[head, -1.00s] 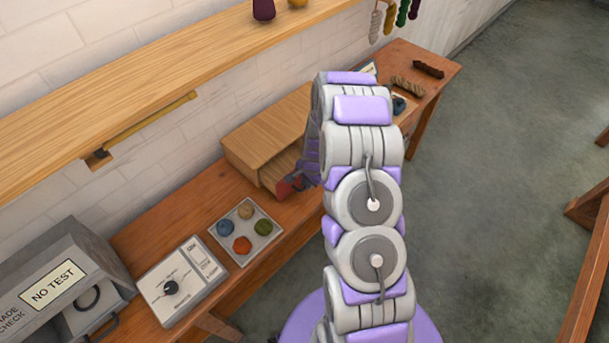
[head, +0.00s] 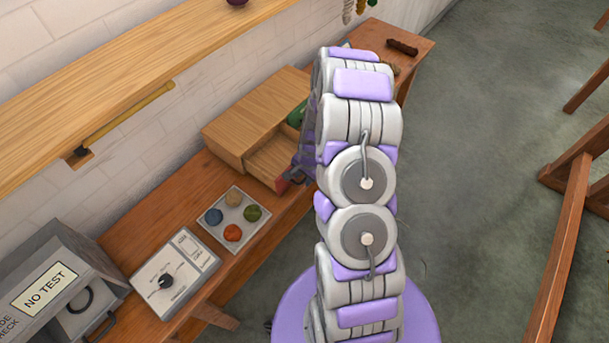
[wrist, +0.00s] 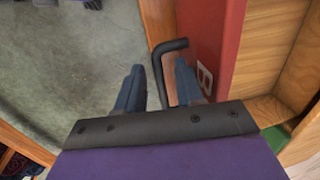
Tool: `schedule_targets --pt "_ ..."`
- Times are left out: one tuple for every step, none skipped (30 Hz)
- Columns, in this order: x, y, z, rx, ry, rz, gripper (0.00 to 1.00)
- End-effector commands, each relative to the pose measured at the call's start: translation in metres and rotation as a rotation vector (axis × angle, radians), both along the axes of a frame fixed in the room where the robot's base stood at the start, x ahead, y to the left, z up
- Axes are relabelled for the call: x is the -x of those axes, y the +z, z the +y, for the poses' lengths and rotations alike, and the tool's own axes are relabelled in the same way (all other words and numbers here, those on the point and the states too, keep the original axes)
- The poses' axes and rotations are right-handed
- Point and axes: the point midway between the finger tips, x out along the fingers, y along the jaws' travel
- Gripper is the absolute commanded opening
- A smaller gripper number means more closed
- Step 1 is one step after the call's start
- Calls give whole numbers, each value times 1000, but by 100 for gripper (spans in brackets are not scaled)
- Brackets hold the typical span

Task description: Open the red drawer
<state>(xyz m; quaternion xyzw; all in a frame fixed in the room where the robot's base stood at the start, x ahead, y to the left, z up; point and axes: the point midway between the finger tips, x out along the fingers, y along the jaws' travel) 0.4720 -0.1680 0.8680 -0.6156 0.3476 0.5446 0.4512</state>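The red drawer's front (wrist: 208,45) fills the right of centre in the wrist view, with a black bent handle (wrist: 160,70) on it. My gripper (wrist: 158,66) has its two fingers apart, one each side of the handle, with gaps visible. The drawer stands partly out of its wooden cabinet (head: 250,118); in the head view, its wooden inside (head: 270,160) and a bit of red front (head: 283,184) show. A green thing (head: 297,115) shows at the drawer opening.
The cabinet stands on a wooden bench (head: 140,232) against the wall. A tray (head: 232,194) with several wool balls and a dial box (head: 173,275) stand left of it. A shelf (head: 110,75) runs above.

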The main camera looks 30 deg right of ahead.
Motion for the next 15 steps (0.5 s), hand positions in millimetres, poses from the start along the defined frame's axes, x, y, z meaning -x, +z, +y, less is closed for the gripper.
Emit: schedule_targets --pt "0 0 -2 -1 -1 -1 38" --pt "0 -1 -3 -1 -1 -1 38" --pt "-1 -1 -3 -3 -2 -1 38" --pt "-1 -1 -4 -2 -2 -1 38" --pt "-1 -1 -4 -2 -2 -1 38" --pt "-1 0 -4 -2 -2 -2 38" --pt "-1 0 -4 -1 -2 -3 38" --pt "-1 1 -4 -1 -2 -3 38" --pt "-1 2 -4 -1 -2 -3 38" --pt "0 4 -4 0 -2 -3 38" --pt "0 7 -4 -1 -2 -4 38" --pt "0 11 -5 -1 -2 -4 38" --pt "1 14 -5 0 -2 -4 38" --pt "1 19 -5 0 -3 -4 38" --pt "2 25 -5 0 -3 -6 38"
